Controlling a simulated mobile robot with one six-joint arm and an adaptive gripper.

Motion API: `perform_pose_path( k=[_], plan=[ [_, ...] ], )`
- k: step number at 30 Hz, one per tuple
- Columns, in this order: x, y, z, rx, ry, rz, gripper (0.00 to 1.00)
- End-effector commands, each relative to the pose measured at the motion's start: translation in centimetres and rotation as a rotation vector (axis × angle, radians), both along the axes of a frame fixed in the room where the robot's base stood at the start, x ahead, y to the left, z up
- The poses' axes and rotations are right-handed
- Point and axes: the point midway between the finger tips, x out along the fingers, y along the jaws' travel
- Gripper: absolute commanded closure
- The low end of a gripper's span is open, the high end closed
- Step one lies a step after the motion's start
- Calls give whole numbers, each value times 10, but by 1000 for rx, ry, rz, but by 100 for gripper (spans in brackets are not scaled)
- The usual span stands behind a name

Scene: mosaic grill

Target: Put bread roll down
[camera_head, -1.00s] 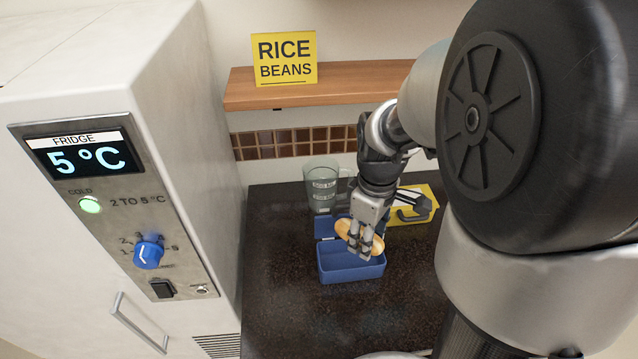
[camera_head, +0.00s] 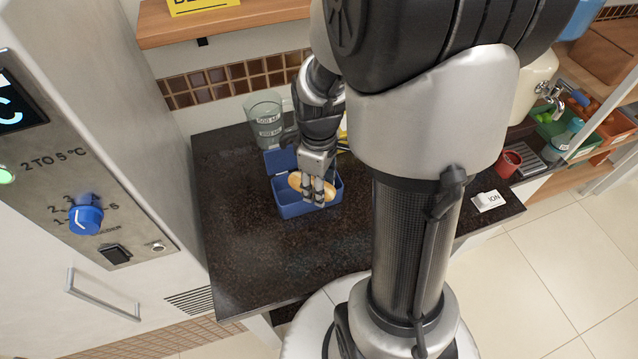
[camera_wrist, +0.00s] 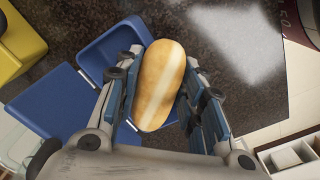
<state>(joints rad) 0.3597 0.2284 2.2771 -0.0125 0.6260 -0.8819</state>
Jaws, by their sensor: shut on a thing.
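The bread roll (camera_head: 296,181) is golden, long and rounded. My gripper (camera_head: 318,192) is shut on it, one finger on each side. In the wrist view, the roll (camera_wrist: 160,85) shows a pale stripe along its top. The roll is over the open blue box (camera_head: 290,211) on the dark counter, close to rim height. I cannot tell whether it touches the box floor. The box's lid (camera_head: 280,162) stands open at the back. In the wrist view, the blue box (camera_wrist: 48,103) is partly hidden behind the roll and fingers.
A clear measuring jug (camera_head: 265,120) stands behind the box. A yellow container (camera_wrist: 18,42) is beside it, mostly hidden in the head view. The fridge (camera_head: 110,140) is at left. The counter (camera_head: 250,255) in front is clear. A red cup (camera_head: 508,163) stands at right.

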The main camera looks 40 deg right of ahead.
Motion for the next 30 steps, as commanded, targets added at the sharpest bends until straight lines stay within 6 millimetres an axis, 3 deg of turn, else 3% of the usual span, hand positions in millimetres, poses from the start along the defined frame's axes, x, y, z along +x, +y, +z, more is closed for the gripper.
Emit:
perform_pose_path(
  k=[8,9,18,30],
  plan=[
    [0,0,-10,0,1,0,87],
    [0,0,-10,0,1,0,63],
    [0,0,-9,0,1,0,43],
    [0,0,-1,0,0,0,43]
  ],
)
